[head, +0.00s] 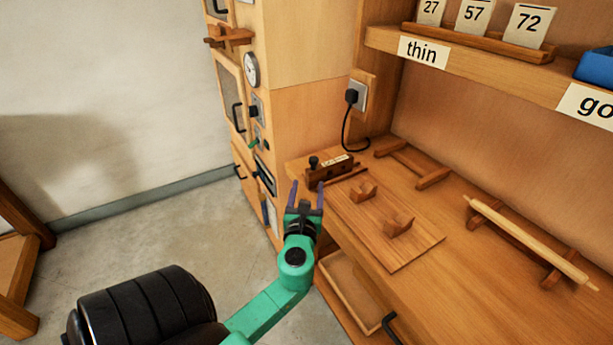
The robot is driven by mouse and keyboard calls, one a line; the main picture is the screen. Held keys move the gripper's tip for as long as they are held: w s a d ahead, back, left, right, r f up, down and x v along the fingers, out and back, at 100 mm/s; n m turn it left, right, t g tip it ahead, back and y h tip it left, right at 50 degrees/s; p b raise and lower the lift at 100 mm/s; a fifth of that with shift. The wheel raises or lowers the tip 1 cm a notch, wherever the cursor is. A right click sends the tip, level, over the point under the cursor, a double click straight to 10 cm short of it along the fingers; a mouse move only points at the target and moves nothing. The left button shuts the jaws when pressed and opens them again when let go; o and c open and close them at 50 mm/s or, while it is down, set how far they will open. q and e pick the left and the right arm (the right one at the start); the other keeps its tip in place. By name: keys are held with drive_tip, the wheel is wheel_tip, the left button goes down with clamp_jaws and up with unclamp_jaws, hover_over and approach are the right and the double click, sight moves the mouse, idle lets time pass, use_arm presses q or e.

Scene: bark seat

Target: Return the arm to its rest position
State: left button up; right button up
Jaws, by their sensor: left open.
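My left gripper (306,192), on a green arm that comes in from the lower left, is in front of the workbench's left edge. Its two purple fingers are spread apart and nothing shows between them. Its fingertips overlap the bench edge in the picture, close to a small wooden block with a black knob (329,172); I cannot tell whether they touch anything. My right gripper is not in view.
The wooden workbench (480,268) holds a board with two small wooden blocks (380,238) and a pale rod on a rack (530,242). A tall cabinet (305,103) with handles and a gauge stands behind. An open drawer (345,290) sits below.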

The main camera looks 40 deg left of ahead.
use_arm(q)
drive_tip(key=v, duration=0.2)
drive_tip(key=shift+s+d, duration=0.2)
drive_tip(key=shift+s, duration=0.1)
drive_tip(key=s+d+f+n+g+h, duration=0.25)
drive_tip(key=f+n, duration=0.25)
drive_tip(key=f, duration=1)
drive_tip(key=s+d+f+n+g+h, duration=0.15)
drive_tip(key=f+n+g+h, duration=0.25)
drive_tip(key=f, duration=1.1)
drive_tip(key=s+d+f+n+g+h+p, duration=0.1)
drive_tip(key=s+d+f+n+g+h, duration=0.1)
drive_tip(key=s+f+n, duration=0.6)
drive_tip(key=s+d+f+n+g+h, duration=0.2)
drive_tip(key=s+f+n+g, duration=0.3)
drive_tip(key=s, duration=1.4)
wheel_tip(320, 180, down, 9)
drive_tip(key=d+n, duration=0.1)
drive_tip(key=n, duration=0.3)
drive_tip(key=shift+d+r+p, duration=0.2)
drive_tip(key=shift+d+p, duration=0.15)
